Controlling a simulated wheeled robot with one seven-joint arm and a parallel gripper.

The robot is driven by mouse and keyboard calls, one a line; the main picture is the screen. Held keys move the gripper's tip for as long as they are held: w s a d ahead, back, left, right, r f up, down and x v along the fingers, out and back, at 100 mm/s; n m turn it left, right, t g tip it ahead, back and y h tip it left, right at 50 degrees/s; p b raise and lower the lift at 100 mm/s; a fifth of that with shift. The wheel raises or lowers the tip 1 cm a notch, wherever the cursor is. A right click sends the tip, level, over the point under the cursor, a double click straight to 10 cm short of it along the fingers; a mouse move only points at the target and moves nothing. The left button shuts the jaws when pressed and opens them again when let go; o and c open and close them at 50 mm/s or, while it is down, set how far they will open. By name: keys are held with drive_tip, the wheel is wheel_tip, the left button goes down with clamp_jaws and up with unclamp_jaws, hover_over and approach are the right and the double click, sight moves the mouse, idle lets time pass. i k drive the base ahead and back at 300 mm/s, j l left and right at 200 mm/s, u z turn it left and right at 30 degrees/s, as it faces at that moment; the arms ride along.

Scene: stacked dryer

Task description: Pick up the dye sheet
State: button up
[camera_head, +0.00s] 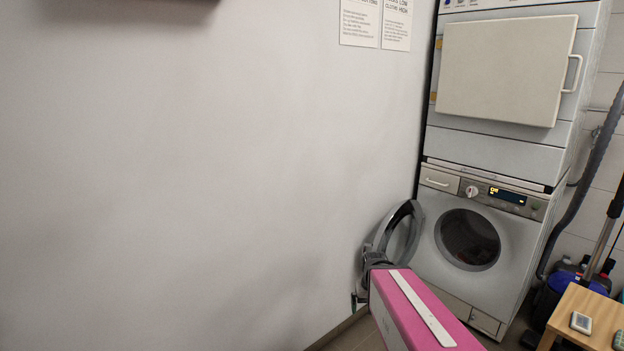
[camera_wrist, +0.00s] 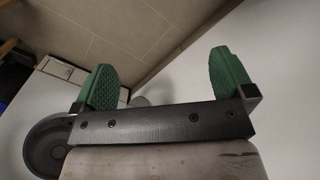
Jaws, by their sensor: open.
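I cannot make out a dye sheet for certain in either view. My gripper (camera_wrist: 164,80) is open and empty in the wrist view, with its two green finger pads wide apart. Tiled floor and pale wall show beyond the pads. In the head view, my pink arm reaches in from the bottom, and its dark end is in front of the washer's open round door, partly hidden by the arm.
The washer (camera_head: 430,247) stands below a dryer (camera_head: 506,142) at the right, its round door (camera_head: 405,232) swung open to the left. A wooden table (camera_head: 598,308) at lower right bears a small pale device (camera_head: 581,322). A hose (camera_head: 588,183) hangs behind.

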sight(582, 324)
drive_tip(key=z, duration=2.05)
